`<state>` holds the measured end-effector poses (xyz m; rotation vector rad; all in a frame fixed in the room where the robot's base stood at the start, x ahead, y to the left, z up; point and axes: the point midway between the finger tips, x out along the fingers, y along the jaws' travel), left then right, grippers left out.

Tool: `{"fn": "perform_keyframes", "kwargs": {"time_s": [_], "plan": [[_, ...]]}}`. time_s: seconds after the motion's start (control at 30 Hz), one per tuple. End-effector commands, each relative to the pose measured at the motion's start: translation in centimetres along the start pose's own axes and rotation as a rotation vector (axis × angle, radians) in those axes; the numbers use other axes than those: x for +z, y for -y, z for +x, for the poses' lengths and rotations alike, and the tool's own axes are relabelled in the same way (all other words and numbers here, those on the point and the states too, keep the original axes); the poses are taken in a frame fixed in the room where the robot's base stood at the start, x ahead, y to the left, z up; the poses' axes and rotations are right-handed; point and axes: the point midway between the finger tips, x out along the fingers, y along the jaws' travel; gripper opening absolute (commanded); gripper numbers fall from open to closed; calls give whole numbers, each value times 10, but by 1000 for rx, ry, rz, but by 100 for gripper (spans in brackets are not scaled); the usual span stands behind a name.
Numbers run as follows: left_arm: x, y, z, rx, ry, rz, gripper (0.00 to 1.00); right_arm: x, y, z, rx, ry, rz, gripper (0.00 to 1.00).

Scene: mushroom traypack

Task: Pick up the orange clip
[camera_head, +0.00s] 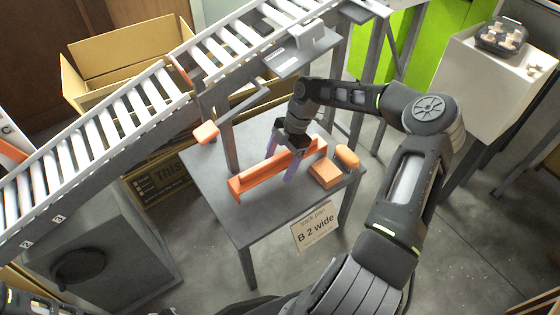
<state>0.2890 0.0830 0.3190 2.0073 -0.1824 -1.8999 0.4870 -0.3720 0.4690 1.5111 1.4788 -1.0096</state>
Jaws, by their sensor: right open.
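A long orange piece (255,177), which looks like the orange clip, lies across the grey table. It has a raised end at its left. My right gripper (282,158) points down over its middle-right part, with its fingers apart, one on the far side and one on the near side. I cannot tell whether the fingers touch it. The gripper hides part of the piece. Only a bit of my left arm shows at the lower left corner, and its gripper is out of view.
An orange block (325,174) and a rounded orange piece (347,156) lie right of the gripper. Another orange piece (206,133) is at the table's back left. A roller conveyor (120,105) runs behind. A sign (315,226) hangs at the front edge. The table's front left (222,212) is clear.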

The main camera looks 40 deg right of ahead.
Motion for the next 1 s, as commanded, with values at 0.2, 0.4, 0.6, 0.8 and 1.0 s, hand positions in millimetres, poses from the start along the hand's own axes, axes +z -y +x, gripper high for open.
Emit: {"fn": "perform_keyframes", "kwargs": {"time_s": [0.2,0.4,0.6,0.8,1.0], "plan": [[0,0,0,0,0,0,0,0,0,0,0,0,0,78],[0,0,0,0,0,0,0,0,0,0,0,0,0,75],[0,0,0,0,1,0,0,0,0,0,0,0,0,59],[0,0,0,0,1,1,0,0,0,0,0,0,0,42],[0,0,0,0,1,1,0,0,0,0,0,0,0,26]]}}
